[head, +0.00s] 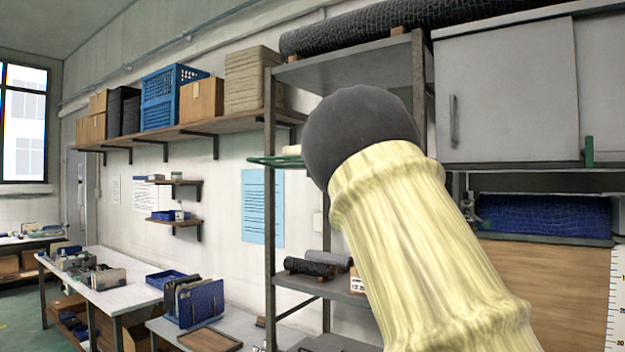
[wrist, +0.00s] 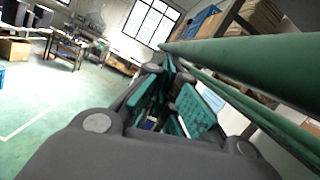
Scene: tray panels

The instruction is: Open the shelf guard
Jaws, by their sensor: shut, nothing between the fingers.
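The shelf guard shows as green bars (wrist: 250,50) running across the upper right of the wrist view, very close to the camera. In the head view, a green rail (head: 275,161) sticks out at the left of the grey metal shelf, and an upright green piece (head: 589,152) shows at the right. My arm hides what lies between them. My gripper (wrist: 172,88) has teal finger pads and is shut and empty. It sits below and left of the green bars in the wrist view; I cannot tell whether it touches them. It is hidden in the head view.
The grey metal shelf (head: 271,210) holds dark rolls (head: 309,267). A grey cabinet (head: 510,95) is at the upper right. A wall shelf (head: 205,124) carries boxes and a blue crate (head: 170,98). A white workbench (head: 110,292) stands left. Open floor (wrist: 50,100) shows at left in the wrist view.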

